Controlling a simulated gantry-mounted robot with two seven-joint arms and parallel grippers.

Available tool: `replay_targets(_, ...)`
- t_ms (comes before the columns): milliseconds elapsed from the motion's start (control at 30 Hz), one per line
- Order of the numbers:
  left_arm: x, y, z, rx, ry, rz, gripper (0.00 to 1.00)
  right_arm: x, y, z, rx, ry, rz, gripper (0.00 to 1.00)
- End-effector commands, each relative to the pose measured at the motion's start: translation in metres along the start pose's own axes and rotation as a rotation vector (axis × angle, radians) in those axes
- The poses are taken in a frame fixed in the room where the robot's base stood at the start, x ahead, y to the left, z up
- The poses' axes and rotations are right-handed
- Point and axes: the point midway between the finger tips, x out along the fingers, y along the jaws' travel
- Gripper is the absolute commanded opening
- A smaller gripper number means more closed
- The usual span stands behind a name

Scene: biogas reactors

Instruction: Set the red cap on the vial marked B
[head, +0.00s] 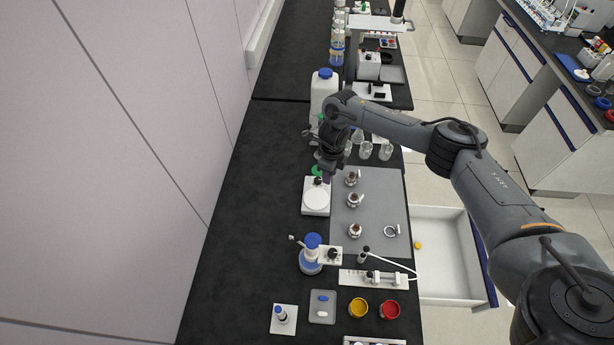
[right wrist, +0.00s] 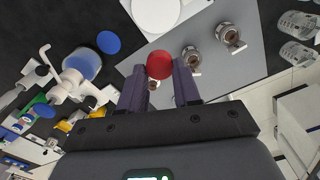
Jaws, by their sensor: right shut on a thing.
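The red cap (right wrist: 160,65) is a round disc between the fingertips of my right gripper (right wrist: 159,75), which is shut on it. In the head view my right gripper (head: 326,176) is above the area by the balance and the grey mat; the cap cannot be made out there. Three small brown-topped vials stand in a row on the mat: a far one (head: 351,178), a middle one (head: 354,200) and a near one (head: 355,230). In the right wrist view one vial (right wrist: 153,84) shows partly between the fingers, below the cap. No letter is readable, so I cannot tell which is B. My left gripper is not in view.
A white balance (head: 316,211) stands left of the grey mat (head: 375,212). A ring (head: 391,231) lies on the mat. A blue-capped bottle (head: 311,257), a yellow dish (head: 359,308) and a red dish (head: 389,310) stand nearer. Glass beakers (head: 385,152) stand beyond the mat. A drawer (head: 440,240) is open at right.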

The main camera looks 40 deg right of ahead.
Motion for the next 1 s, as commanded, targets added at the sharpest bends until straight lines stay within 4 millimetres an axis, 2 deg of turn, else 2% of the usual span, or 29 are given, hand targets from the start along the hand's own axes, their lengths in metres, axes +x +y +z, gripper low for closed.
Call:
replay_targets(33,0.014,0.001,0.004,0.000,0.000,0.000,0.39,0.024,-0.013,-0.015,-0.026,0.005,0.000,0.05)
replay_targets(100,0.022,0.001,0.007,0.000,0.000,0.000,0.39,0.040,-0.026,-0.030,-0.062,0.004,0.000,0.05)
replay_targets(200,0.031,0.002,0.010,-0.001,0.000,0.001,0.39,0.060,-0.042,-0.051,-0.085,0.003,0.000,0.05)
replay_targets(400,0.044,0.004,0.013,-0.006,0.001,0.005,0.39,0.085,-0.060,-0.080,-0.088,0.000,0.001,0.05)
replay_targets(600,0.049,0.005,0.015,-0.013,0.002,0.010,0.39,0.096,-0.067,-0.092,-0.081,-0.001,0.001,0.05)
replay_targets(1000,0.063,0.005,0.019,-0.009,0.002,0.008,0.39,0.117,-0.068,-0.093,-0.080,-0.001,0.000,0.05)
